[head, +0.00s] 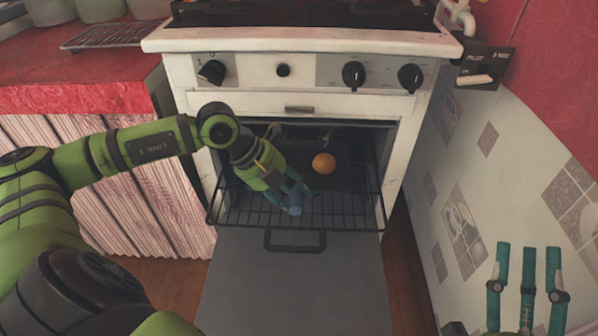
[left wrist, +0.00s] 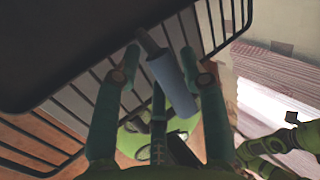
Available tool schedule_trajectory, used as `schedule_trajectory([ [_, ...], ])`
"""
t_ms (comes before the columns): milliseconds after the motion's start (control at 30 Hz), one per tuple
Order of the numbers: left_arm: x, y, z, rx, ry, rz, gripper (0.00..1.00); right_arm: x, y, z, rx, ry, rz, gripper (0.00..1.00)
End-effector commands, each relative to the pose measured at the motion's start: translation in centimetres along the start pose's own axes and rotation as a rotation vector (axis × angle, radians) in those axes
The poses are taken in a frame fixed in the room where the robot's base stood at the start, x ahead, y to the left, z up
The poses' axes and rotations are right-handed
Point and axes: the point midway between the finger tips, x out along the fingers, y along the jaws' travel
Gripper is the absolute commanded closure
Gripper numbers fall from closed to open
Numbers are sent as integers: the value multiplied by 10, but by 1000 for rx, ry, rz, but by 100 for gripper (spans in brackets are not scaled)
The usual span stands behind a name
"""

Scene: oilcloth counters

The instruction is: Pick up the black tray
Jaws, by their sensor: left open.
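The black tray (head: 336,181) lies on the wire rack inside the open oven, with an orange ball-like fruit (head: 323,163) on it. In the left wrist view the dark tray (left wrist: 60,40) fills the upper left. A blue-grey handle (left wrist: 172,85) sticks out from its edge; it also shows in the head view (head: 294,209). My left gripper (head: 296,196) reaches in over the rack from the left. In the left wrist view its open fingers (left wrist: 158,62) stand on either side of the handle; contact cannot be told. My right gripper (head: 527,255) is open and empty, at lower right.
The wire rack (head: 345,212) sticks out above the lowered oven door (head: 290,280), which has a dark handle. The oven's side walls bound the space around my left gripper. A red counter (head: 80,95) stands left, and a tiled wall (head: 470,210) is right.

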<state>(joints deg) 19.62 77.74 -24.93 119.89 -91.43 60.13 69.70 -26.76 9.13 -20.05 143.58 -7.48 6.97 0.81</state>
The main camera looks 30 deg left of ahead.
Motion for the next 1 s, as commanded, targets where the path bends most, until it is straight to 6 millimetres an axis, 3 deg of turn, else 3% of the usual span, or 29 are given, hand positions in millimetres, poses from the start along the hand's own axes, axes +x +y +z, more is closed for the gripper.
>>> schedule_trajectory([
  [333, 6, 0, 0, 0, -2, 0, 57, 0, -2, -11, 2, 53, -6, 60],
  [367, 6, 0, 0, 0, -1, 0, 62, 0, -2, -11, 2, 53, -6, 60],
  [400, 6, 0, 0, 0, -1, 0, 78, 0, -2, -10, 2, 53, -6, 60],
  [467, 6, 0, 0, 0, -1, -1, 100, 0, -2, -10, 1, 53, -6, 60],
  [867, 5, -1, 2, 1, -3, -2, 100, 0, -2, -10, 1, 47, -5, 60],
  [1000, 2, -2, 5, 1, -3, -2, 100, 0, 1, 2, 0, -17, 2, 60],
])
